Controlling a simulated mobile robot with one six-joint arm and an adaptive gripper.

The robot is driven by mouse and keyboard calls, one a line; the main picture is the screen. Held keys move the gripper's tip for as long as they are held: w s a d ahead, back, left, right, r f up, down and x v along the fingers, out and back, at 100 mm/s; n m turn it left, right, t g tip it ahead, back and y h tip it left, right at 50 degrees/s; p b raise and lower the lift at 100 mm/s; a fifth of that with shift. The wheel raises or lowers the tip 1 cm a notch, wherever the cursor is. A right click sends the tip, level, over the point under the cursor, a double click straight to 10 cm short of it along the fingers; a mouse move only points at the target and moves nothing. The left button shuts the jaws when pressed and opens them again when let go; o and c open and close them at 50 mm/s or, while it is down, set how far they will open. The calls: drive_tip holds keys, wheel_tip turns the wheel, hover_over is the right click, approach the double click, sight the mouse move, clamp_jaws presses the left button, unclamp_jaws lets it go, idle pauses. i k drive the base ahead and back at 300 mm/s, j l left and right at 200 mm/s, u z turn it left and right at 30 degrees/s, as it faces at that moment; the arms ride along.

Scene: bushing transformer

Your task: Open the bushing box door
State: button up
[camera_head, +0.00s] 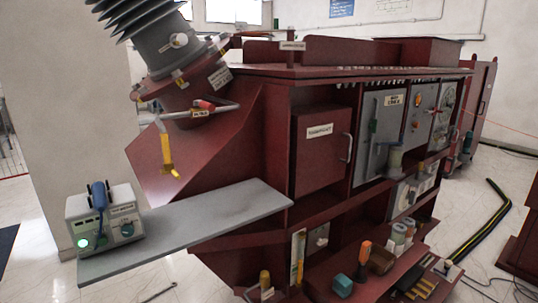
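The dark red transformer cabinet (270,120) fills the middle of the head view. On its front is a red box door (318,165) with a white label (319,131) and a pale bar handle (348,148) on its right side. It looks shut. Right of it is a grey door (380,145) with a label (394,100) and a dark handle (372,128); it also looks shut. The labels are too small to read surely, so I cannot tell which is the bushing box door. My gripper is not in view.
A grey shelf (200,228) juts out left, carrying a device (105,222) with a green light. A ribbed bushing (145,30) rises at upper left. Tools and small parts, including a teal block (342,285), lie on the lower ledge. A black-yellow cable (487,225) lies on the right floor.

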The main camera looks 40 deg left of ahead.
sight(324, 140)
drive_tip(key=u, duration=1)
